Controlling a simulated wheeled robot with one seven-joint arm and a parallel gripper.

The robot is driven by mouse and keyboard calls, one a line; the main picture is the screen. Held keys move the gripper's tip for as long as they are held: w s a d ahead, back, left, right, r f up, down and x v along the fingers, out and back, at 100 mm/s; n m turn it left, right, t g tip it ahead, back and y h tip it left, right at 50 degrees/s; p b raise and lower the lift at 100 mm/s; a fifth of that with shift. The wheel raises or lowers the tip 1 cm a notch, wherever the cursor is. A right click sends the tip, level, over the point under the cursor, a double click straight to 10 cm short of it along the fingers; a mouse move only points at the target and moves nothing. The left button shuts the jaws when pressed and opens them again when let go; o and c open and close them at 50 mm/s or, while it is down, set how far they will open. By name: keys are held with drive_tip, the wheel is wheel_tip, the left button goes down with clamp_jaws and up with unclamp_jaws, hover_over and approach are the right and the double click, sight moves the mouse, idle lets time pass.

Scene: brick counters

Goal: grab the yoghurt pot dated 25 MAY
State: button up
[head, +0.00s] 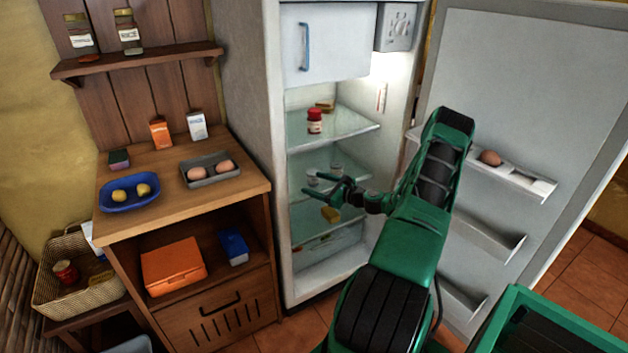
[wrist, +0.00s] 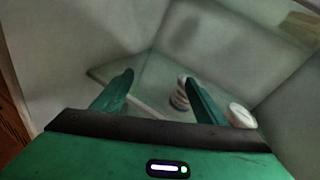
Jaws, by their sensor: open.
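Two small white pots stand on the middle glass shelf of the open fridge. One pot (head: 312,179) shows beside my gripper's fingers in the head view, and the other pot (head: 337,169) stands to its right. In the wrist view one pot (wrist: 180,94) is partly hidden by the right finger, and the other pot (wrist: 241,115) is to the right of that finger. No date is readable on either pot. My gripper (head: 309,184) is open inside the fridge at that shelf's height. In the wrist view nothing shows held between the fingertips (wrist: 157,77).
A red jar (head: 315,121) stands on the shelf above. A yellow item (head: 331,214) lies below my gripper. The fridge door (head: 520,90) stands open at right, with an egg (head: 491,158) on its rack. A wooden cabinet (head: 255,190) stands left of the fridge.

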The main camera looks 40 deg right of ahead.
sight(314, 172)
drive_tip(key=s+d+f+m+t+h, duration=0.2)
drive_tip(key=s+d+m+h, duration=0.1)
drive_tip(key=d+m, duration=0.2)
drive_tip(key=shift+w+d, duration=0.2)
drive_tip(key=shift+w, duration=1.6)
drive_tip(key=shift+w+d, duration=0.25)
drive_tip(key=shift+w, duration=1.55)
drive_tip(key=shift+w+d, duration=0.2)
drive_tip(key=shift+w, duration=1.6)
drive_tip(key=c, duration=1.1)
drive_tip(key=shift+r, duration=0.1)
